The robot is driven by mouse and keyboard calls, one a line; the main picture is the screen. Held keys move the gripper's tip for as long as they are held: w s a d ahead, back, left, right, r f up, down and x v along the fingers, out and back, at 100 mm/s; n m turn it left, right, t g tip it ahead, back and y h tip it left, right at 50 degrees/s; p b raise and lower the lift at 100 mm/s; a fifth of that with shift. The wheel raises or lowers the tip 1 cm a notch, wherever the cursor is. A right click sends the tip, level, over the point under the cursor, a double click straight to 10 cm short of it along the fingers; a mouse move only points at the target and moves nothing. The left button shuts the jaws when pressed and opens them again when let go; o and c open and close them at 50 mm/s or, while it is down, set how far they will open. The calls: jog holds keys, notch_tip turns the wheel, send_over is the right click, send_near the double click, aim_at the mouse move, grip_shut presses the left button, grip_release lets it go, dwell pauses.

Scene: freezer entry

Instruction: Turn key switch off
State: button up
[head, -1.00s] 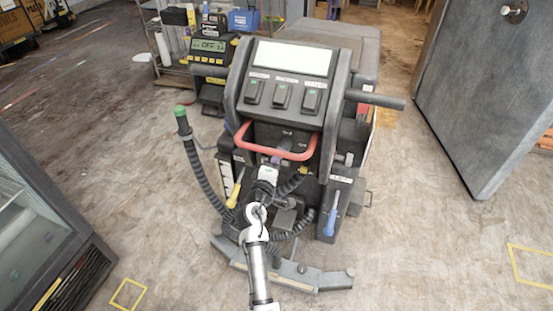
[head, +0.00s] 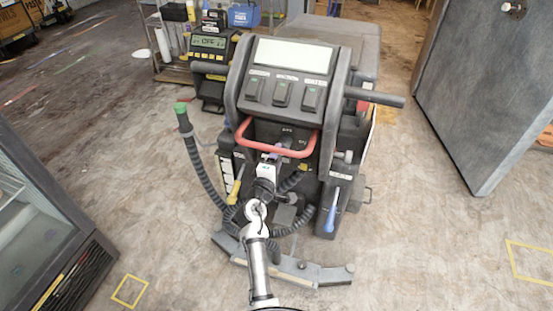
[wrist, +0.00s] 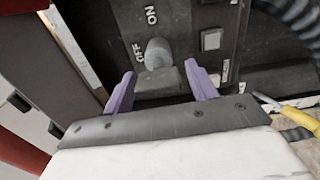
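The key switch (wrist: 158,53) is a grey rounded knob on a dark panel in the wrist view, with the words OFF and ON printed beside it. A grey block (wrist: 160,82) shows just below it in the picture. My gripper (wrist: 162,86) has its two purple fingers apart, one on each side of the block, and I see no contact. In the head view my gripper (head: 280,148) reaches under the red bar handle (head: 246,146) of the machine (head: 284,92). It hides most of the switch there. I cannot tell which mark the key points to.
A push button (wrist: 211,39) sits right of the switch. The red handle curves close around my gripper. Black coiled hoses, a yellow-handled tool (head: 235,186) and a blue-handled tool (head: 332,212) hang on the machine's front. A grey door panel (head: 475,95) stands at right.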

jog(key=shift+o, duration=0.4)
jog(key=b+v, duration=0.3)
jog(key=v, duration=1)
jog(key=shift+s, duration=0.35)
jog(key=shift+a+r, duration=0.15)
jog(key=shift+a, duration=0.05)
